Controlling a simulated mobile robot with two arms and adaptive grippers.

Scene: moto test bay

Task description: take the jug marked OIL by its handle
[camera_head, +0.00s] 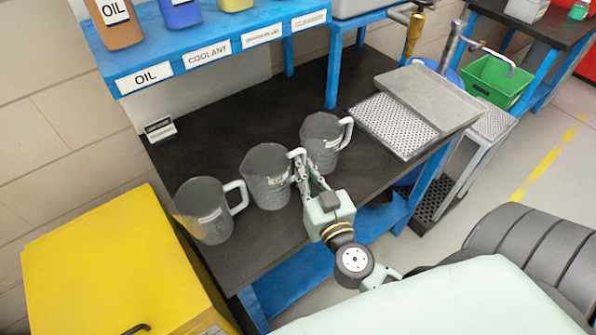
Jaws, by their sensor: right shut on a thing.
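Three grey translucent jugs with white handles stand in a row on the black bench top. The right jug (321,143) stands farther along the bench. My right gripper (300,170) is at the middle jug's right side, shut on its handle; the fingers hide part of the handle. I cannot tell which jug is marked OIL. My left gripper is not in view.
A blue shelf (222,45) above the bench carries bottles and labels reading OIL and COOLANT. A perforated tray (394,126) and a grey tray (432,98) lie right of the jugs. A yellow cabinet (110,265) stands at left. Tyres (535,250) are at lower right.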

